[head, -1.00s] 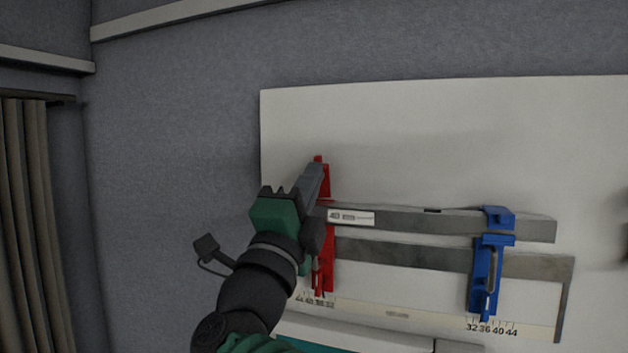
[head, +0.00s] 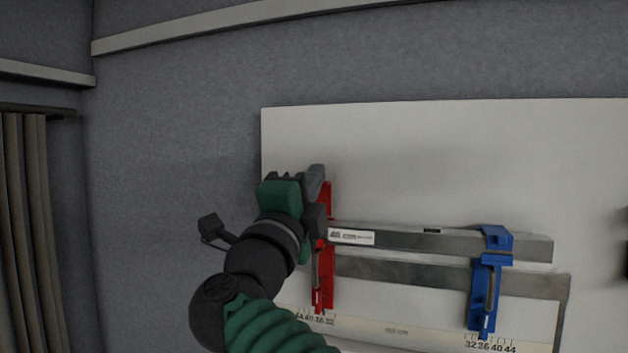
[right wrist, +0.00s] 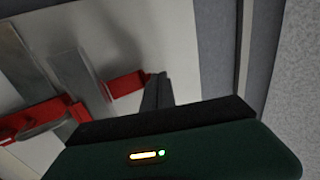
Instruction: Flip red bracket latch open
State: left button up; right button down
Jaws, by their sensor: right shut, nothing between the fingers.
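The red bracket (head: 323,270) stands upright on the white panel at the left end of two grey metal bars. Its upper part is partly hidden behind my right gripper (head: 317,178). In the right wrist view the red bracket (right wrist: 128,83) runs across the left side, and the shut fingers (right wrist: 157,88) are close to its end. I cannot tell whether they touch it. The right gripper is shut and empty. Which part of the bracket is the latch, and how it stands, is not clear. My left gripper is not in view.
A blue bracket (head: 485,285) holds the right part of the grey bars (head: 400,240). The white panel (head: 420,150) is clear above the bars. A printed scale strip (head: 400,328) runs below. A grey wall (head: 170,130) and a curtain (head: 30,230) are at the left.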

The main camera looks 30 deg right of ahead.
jog(key=shift+w+r, duration=0.3)
jog(key=shift+w, duration=0.05)
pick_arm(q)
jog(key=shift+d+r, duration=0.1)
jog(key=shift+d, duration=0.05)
pick_arm(e)
jog(key=shift+w+d, duration=0.2)
jog(key=shift+d, duration=0.6)
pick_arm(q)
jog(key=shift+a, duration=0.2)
pick_arm(e)
jog(key=shift+a+r, duration=0.1)
jog(key=shift+a, duration=0.15)
